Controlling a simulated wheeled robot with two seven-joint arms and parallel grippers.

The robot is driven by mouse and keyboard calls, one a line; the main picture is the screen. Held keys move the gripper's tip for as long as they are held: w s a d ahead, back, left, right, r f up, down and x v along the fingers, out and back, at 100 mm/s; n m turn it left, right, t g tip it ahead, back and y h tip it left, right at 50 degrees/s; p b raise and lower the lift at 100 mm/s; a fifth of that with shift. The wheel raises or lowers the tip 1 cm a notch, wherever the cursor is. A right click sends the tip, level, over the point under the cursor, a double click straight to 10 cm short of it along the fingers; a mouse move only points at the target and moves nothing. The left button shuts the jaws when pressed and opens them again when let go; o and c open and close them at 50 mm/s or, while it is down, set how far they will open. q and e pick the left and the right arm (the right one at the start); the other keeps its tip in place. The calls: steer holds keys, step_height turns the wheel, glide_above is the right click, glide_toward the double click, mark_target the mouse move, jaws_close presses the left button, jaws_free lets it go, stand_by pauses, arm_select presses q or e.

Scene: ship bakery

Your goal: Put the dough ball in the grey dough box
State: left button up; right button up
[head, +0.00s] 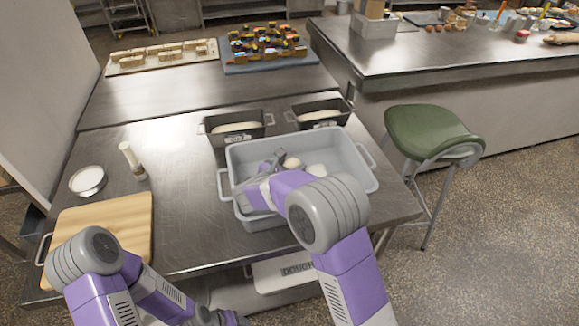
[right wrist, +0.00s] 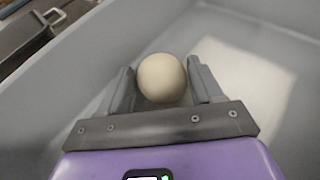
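The grey dough box (head: 357,165) stands at the right end of the steel table. My right gripper (head: 272,163) is inside its rim. In the right wrist view, a pale round dough ball (right wrist: 162,78) sits between the fingers of my right gripper (right wrist: 163,85), which appear to touch it on both sides. In the head view, a pale dough ball (head: 292,163) shows beside the fingers, and another pale rounded shape (head: 317,170) shows farther right, partly hidden by my arm. My left arm is low at the left, and its fingers are not seen.
Two dark loaf tins (head: 232,139) (head: 318,124) with dough stand behind the box. A wooden board (head: 125,215), a white bowl (head: 87,181) and a small bottle (head: 132,160) are on the left. A green stool (head: 432,130) stands right of the table. The table's middle left is clear.

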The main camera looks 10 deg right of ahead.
steer(key=o, duration=0.4)
steer(key=shift+c, duration=0.2)
steer(key=shift+r+p, duration=0.2)
steer(key=shift+p, duration=0.1)
steer(key=p+v, duration=0.1)
steer(key=v, duration=0.6)
steer(key=shift+s+a, duration=0.15)
steer(key=shift+r, duration=0.1)
